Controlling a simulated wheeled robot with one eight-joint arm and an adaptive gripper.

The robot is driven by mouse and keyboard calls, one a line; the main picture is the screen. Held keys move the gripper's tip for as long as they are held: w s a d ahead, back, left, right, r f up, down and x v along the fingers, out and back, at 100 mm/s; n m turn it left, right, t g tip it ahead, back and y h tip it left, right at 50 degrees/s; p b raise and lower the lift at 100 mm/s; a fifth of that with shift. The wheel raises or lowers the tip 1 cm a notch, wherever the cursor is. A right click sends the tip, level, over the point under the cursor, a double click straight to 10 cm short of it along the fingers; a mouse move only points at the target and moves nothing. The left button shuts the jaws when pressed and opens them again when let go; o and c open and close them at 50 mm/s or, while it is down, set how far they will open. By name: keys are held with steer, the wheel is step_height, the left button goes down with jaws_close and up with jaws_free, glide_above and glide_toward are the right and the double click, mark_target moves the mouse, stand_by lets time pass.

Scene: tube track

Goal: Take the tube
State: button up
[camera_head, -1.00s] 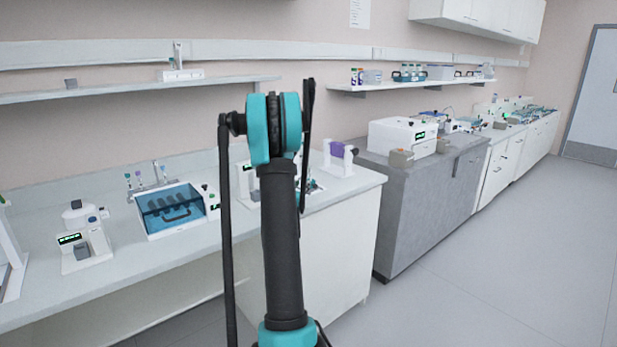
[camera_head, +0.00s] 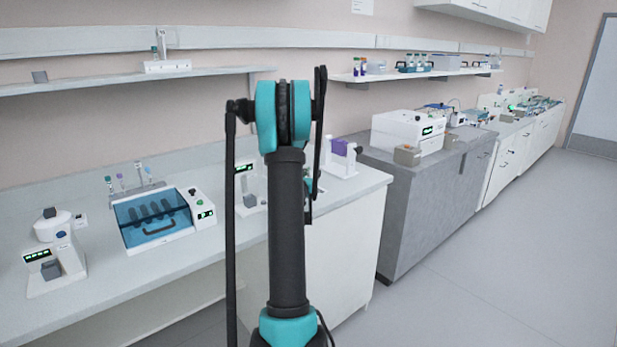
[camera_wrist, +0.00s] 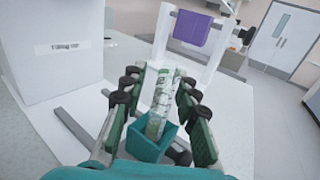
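In the wrist view, a clear tube with whitish-green markings (camera_wrist: 160,104) stands slightly tilted between the two fingers of my gripper (camera_wrist: 161,84). Its lower end meets a teal, square, cup-like block (camera_wrist: 146,147); I cannot tell whether it sits inside or behind it. The fingers have green inner pads and black joints. They are on both sides of the tube, with narrow gaps showing, so the gripper looks open around it. In the head view my own arm hides the gripper and the tube.
A white device (camera_wrist: 50,45) stands close on the left in the wrist view. A white stand with a purple piece (camera_wrist: 192,28) is behind the tube; it also shows in the head view (camera_head: 340,150). A blue-lidded box (camera_head: 152,222) is left along the bench.

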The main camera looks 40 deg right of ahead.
steer(key=shift+w+d, duration=0.1)
jaws_close()
steer(key=shift+r, duration=0.1)
stand_by(0.3)
steer(key=shift+r, duration=0.7)
step_height(320, 180, up, 6)
steer(key=v, duration=1.8)
steer(key=shift+f, duration=0.3)
